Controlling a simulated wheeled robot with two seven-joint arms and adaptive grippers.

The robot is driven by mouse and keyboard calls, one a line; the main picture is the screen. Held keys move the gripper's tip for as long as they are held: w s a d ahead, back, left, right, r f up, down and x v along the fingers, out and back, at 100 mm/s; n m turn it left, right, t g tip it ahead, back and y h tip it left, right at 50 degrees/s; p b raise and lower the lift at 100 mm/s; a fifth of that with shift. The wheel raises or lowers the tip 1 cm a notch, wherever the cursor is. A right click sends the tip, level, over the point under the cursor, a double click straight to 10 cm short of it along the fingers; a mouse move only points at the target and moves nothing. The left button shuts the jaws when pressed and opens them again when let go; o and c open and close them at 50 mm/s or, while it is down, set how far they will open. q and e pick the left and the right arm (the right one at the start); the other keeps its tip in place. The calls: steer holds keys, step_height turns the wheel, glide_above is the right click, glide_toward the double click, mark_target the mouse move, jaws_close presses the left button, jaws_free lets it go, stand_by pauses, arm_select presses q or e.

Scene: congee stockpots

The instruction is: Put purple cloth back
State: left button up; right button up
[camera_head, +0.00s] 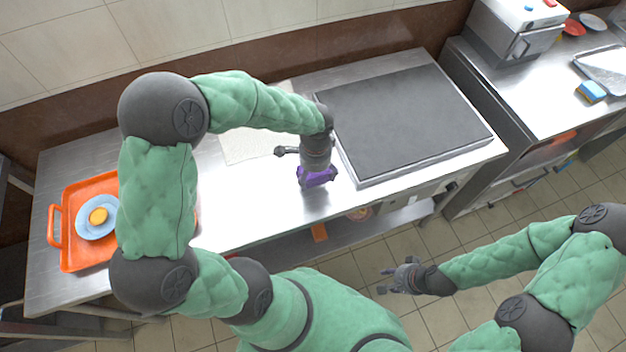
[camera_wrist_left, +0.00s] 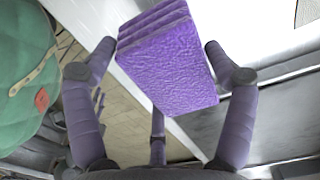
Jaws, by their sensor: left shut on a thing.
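The purple cloth (camera_head: 318,177) is a folded, layered block. It is at the end of my left gripper (camera_head: 312,174), over the steel counter just left of the dark griddle. In the left wrist view the purple cloth (camera_wrist_left: 170,65) sits between the two fingertips of my left gripper (camera_wrist_left: 160,50), which is shut on it. I cannot tell whether the cloth touches the counter. My right gripper (camera_head: 393,279) hangs over the tiled floor in front of the counter, empty, with its fingers apart.
The steel counter (camera_head: 245,200) is bare left of the griddle (camera_head: 400,115). A pale mat or board (camera_head: 255,145) lies at its back. An orange tray (camera_head: 75,200) with a blue plate (camera_head: 85,230) is at the left. A blue and yellow sponge (camera_head: 591,92) lies on the right counter.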

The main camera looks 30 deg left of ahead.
mark_target(313, 178)
arm_select(q)
steer(key=shift+a+f, duration=0.2)
steer(key=shift+f, duration=0.1)
steer(key=shift+a+f+b, duration=0.15)
steer(key=shift+f+b, duration=0.7)
steer(key=shift+f, duration=0.8)
steer(key=shift+f, duration=0.2)
steer(key=o, duration=1)
steer(key=shift+c, duration=0.2)
steer(key=shift+r, duration=0.55)
step_height(313, 178, up, 11)
steer(key=p, duration=0.4)
steer(key=shift+r, duration=0.15)
